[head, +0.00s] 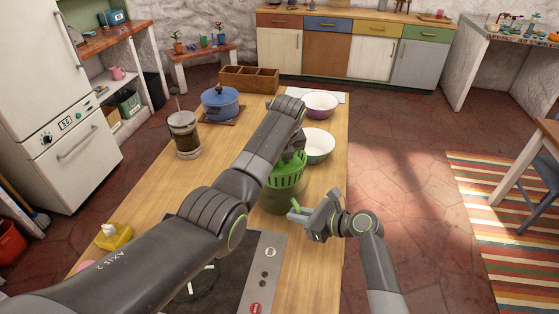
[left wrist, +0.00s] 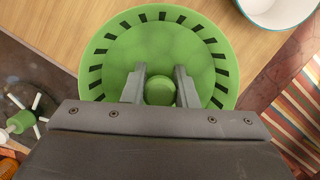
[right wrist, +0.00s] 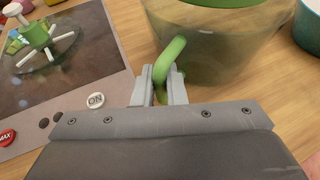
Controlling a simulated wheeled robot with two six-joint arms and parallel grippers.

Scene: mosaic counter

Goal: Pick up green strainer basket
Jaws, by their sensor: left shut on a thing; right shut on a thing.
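The green strainer basket (head: 286,174) has dark slots around its side and a round knob (left wrist: 160,91) in its middle. My left gripper (left wrist: 160,88) comes from above and is shut on this knob. In the head view the basket's slotted side shows above a see-through green bowl (head: 277,203); I cannot tell whether its bottom is clear of the bowl. The bowl also shows in the right wrist view (right wrist: 215,45). My right gripper (right wrist: 162,92) is shut on the bowl's curved green handle (right wrist: 168,60), at the bowl's near side.
A dark cooktop (head: 240,275) lies in front, with a clear lid with white spokes and green hub (right wrist: 38,38) on it. A white bowl (head: 318,147), a purple bowl (head: 320,104), a blue pot (head: 220,102), a glass jar (head: 184,135) and a wooden box (head: 249,80) stand farther back.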

